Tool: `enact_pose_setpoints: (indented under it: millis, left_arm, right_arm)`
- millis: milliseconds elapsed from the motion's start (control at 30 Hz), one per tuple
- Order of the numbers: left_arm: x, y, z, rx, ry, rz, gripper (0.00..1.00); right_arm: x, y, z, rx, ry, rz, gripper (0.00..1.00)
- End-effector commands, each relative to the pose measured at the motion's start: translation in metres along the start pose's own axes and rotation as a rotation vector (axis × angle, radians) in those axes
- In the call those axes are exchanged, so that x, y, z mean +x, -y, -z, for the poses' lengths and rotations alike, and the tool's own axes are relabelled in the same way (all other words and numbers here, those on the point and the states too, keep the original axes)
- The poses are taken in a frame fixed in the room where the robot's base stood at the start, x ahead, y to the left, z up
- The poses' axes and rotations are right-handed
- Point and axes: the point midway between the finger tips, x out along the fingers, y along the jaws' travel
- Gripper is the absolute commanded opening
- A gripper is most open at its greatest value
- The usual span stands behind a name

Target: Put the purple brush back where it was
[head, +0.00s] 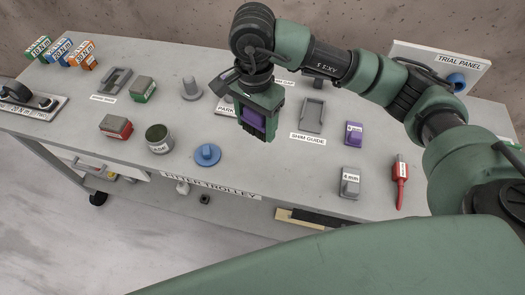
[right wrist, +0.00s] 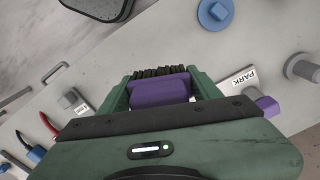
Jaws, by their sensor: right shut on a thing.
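The purple brush (right wrist: 160,88) is between the two fingers of my right gripper (right wrist: 162,92), with a row of dark bristles showing along its far edge in the right wrist view. In the head view the right gripper (head: 254,122) is shut on the purple brush (head: 251,121), above the middle of the grey trolley top (head: 270,168). The brush appears clear of the surface. A label reading PARK (head: 225,111) lies just left of the gripper and is partly hidden by it. My left gripper is in neither view.
A blue knob (head: 207,154) and a dark cup (head: 159,139) stand left of the gripper. The grey shim guide (head: 312,115), a purple block (head: 354,134), a grey block (head: 349,183) and a red-handled tool (head: 400,182) are right. Bare surface lies between the blue knob and grey block.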

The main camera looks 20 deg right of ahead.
Motion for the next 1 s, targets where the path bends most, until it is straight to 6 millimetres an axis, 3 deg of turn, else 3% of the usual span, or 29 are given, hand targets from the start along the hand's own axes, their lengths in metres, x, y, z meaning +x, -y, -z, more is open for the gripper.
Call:
enact_pose_setpoints:
  millis: [200,333,800,1000]
  left_arm:
    - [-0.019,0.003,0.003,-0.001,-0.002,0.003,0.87]
    - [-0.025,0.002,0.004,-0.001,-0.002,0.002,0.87]
    - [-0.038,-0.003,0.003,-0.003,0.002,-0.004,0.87]
    - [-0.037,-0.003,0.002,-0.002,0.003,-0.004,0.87]
  right_arm:
    - [0.057,-0.002,0.0,0.003,0.002,-0.007,0.31]
    - [0.083,-0.001,0.0,0.003,0.002,-0.003,0.31]
    - [0.138,0.0,0.0,0.003,0.001,-0.001,0.31]
    - [0.143,0.001,0.0,0.001,-0.001,0.001,0.31]
